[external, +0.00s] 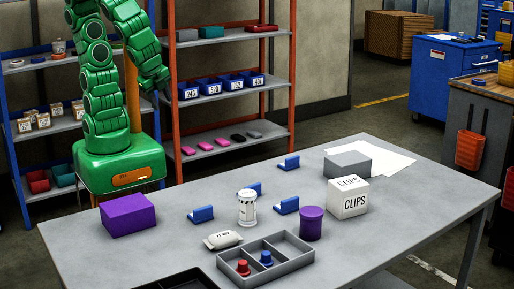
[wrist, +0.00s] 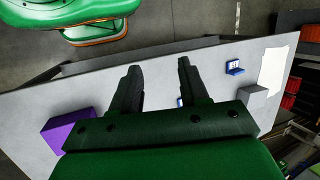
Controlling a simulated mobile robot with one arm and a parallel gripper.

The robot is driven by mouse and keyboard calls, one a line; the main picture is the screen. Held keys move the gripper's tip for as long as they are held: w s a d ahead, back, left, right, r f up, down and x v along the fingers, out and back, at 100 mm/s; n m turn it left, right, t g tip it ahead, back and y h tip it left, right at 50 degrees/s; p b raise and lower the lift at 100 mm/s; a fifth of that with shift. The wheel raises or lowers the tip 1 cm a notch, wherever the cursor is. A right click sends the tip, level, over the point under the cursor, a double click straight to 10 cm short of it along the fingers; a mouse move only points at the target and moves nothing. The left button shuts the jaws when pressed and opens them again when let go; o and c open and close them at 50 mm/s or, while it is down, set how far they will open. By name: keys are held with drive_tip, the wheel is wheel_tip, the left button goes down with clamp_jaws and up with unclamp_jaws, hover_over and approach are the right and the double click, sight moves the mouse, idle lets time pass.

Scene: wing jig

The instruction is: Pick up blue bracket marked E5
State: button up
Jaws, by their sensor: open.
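Several blue brackets stand on the grey table: one at the back (external: 288,163), one behind the white jar (external: 254,188), one at the left (external: 202,214) and one right of the jar (external: 287,205). Their markings are too small to read, so I cannot tell which is E5. In the wrist view one blue bracket (wrist: 235,68) shows at the right. A bit of another blue thing (wrist: 180,102) shows beside my right finger, mostly hidden. My gripper (wrist: 157,68) is open and empty, raised above the table and apart from the brackets. In the external view my gripper (external: 161,96) hangs at the upper left.
A purple box (external: 128,215), white jar (external: 247,208), white packet (external: 222,240), purple cylinder (external: 311,223), CLIPS box (external: 348,198), grey block (external: 348,163) and divided tray (external: 293,262) crowd the table. Its right side is clear. Shelves (external: 230,88) stand behind.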

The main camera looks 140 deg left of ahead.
sight(292, 159)
drive_tip(key=w+a+f+m+g+y, duration=0.1)
drive_tip(key=w+a+m+y, duration=0.3)
drive_tip(key=a, duration=1)
drive_tip(key=w+a+f+m+y, duration=0.1)
drive_tip(key=w+a+m+y, duration=0.2)
drive_tip(key=w+a+y, duration=0.75)
drive_tip(key=a+f+m+t+h, duration=0.1)
drive_tip(key=a+f+m, duration=0.2)
drive_tip(key=f, duration=0.4)
drive_tip(key=a+f+m+t+h, duration=0.1)
drive_tip(key=a+f+m+h, duration=0.1)
drive_tip(key=f, duration=0.5)
drive_tip(key=w+a+f+m+t+h, duration=0.1)
drive_tip(key=a+f+m+h, duration=0.1)
drive_tip(key=a+f+m, duration=0.3)
wheel_tip(292, 159, down, 2)
drive_tip(key=shift+w+a+f+m, duration=0.1)
drive_tip(key=shift+f+m, duration=0.05)
drive_tip(key=shift+m, duration=0.55)
drive_tip(key=shift+w+x, duration=0.2)
drive_tip(key=shift+x, duration=3.6)
drive_tip(key=shift+c, duration=0.3)
clamp_jaws()
